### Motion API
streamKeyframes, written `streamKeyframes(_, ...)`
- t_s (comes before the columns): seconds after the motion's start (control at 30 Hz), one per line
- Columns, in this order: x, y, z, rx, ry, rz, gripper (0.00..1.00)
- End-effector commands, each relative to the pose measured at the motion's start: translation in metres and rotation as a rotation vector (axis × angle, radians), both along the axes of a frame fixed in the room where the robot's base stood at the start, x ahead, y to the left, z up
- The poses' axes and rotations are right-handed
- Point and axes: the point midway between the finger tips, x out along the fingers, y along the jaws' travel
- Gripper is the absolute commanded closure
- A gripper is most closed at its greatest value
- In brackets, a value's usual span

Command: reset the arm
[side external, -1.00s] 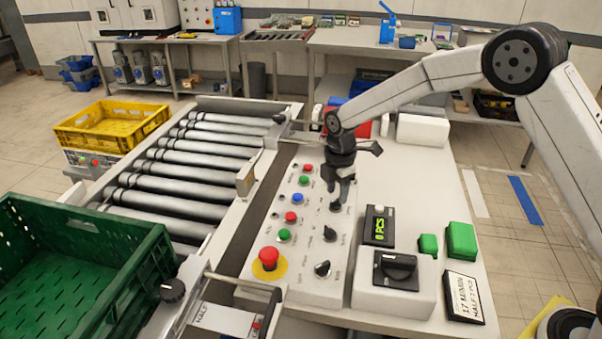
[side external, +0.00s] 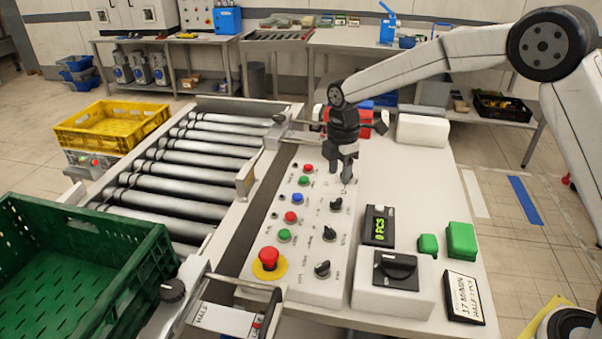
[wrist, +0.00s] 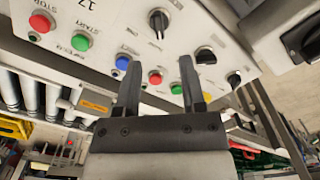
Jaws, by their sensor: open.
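My gripper (side external: 347,178) points down over the far end of the white control panel (side external: 308,270) in the side view. It is open and empty, beyond the uppermost visible black knob (side external: 336,204). Its height above the panel is hard to judge. Two more black knobs (side external: 329,233) (side external: 322,269) stand in the same column. In the wrist view the two fingers of my gripper (wrist: 160,68) are spread apart with nothing between them. Panel buttons and knobs show beyond the fingers, including a blue button (wrist: 122,62) and a red button (wrist: 155,77).
A red emergency stop (side external: 269,257) is at the panel's near left. The roller conveyor (side external: 185,165) lies left, with a green crate (side external: 150,255) and a yellow crate (side external: 112,125). A counter display (side external: 379,226), a large-knob box (side external: 395,270) and green blocks (side external: 461,240) stand right.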

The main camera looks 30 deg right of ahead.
Motion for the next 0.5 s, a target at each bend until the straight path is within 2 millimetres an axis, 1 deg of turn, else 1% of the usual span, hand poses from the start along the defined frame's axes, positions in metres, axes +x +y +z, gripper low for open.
streamKeyframes(0.17,-0.012,-0.005,0.001,0.002,-0.014,-0.099,0.49)
streamKeyframes(0.27,-0.025,-0.010,0.001,0.006,-0.028,-0.201,0.49)
streamKeyframes(0.37,-0.041,-0.016,0.001,0.013,-0.047,-0.328,0.49)
streamKeyframes(0.5,-0.069,-0.024,0.000,0.027,-0.073,-0.526,0.49)
